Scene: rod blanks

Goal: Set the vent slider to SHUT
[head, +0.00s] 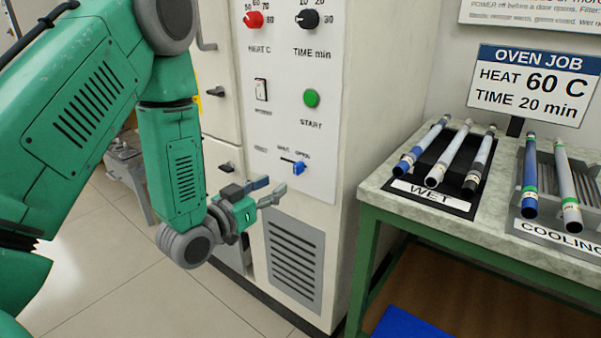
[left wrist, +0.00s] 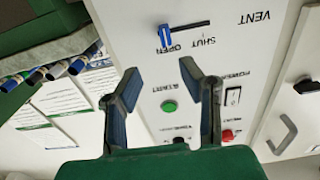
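The vent slider is a blue knob (head: 299,167) in a short dark slot on the white oven control panel (head: 318,130). The knob sits at the right end of the slot, by the OPEN label. In the left wrist view, upside down, the knob (left wrist: 165,36) is at the OPEN end; the bare slot (left wrist: 192,25) runs toward SHUT. My left gripper (head: 271,190) is just below and left of the slider in the head view, apart from it. Its two fingers (left wrist: 160,82) are spread and empty. My right gripper is not in view.
The panel also has a red heat dial (head: 254,19), a black time dial (head: 308,19), a power switch (head: 261,90) and a green start button (head: 311,98). A grille (head: 295,262) is below. A table (head: 385,200) with rod trays stands to the right.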

